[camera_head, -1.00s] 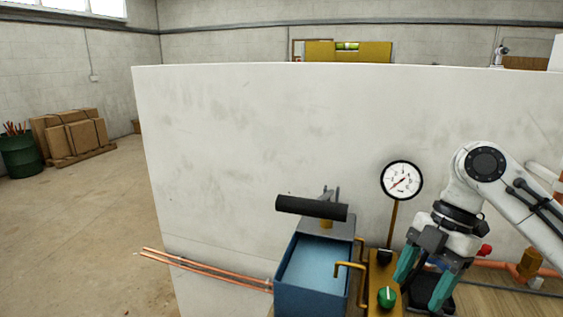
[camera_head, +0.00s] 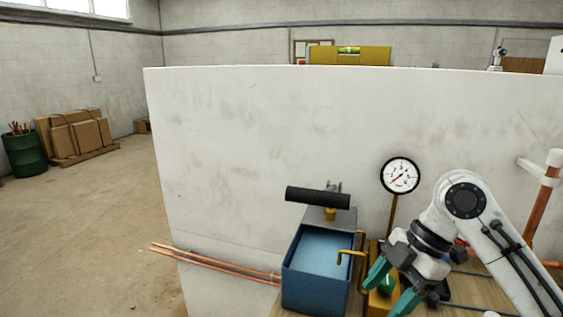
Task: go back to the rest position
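My gripper (camera_head: 389,288) has two teal fingers spread apart, pointing down and to the left. My white arm comes in from the lower right.
A blue water tank (camera_head: 317,285) with a black handle (camera_head: 318,198) stands left of my gripper. A pressure gauge (camera_head: 400,176) rises behind it. A white partition (camera_head: 270,140) stands behind the bench. Copper pipes (camera_head: 215,262) stick out left.

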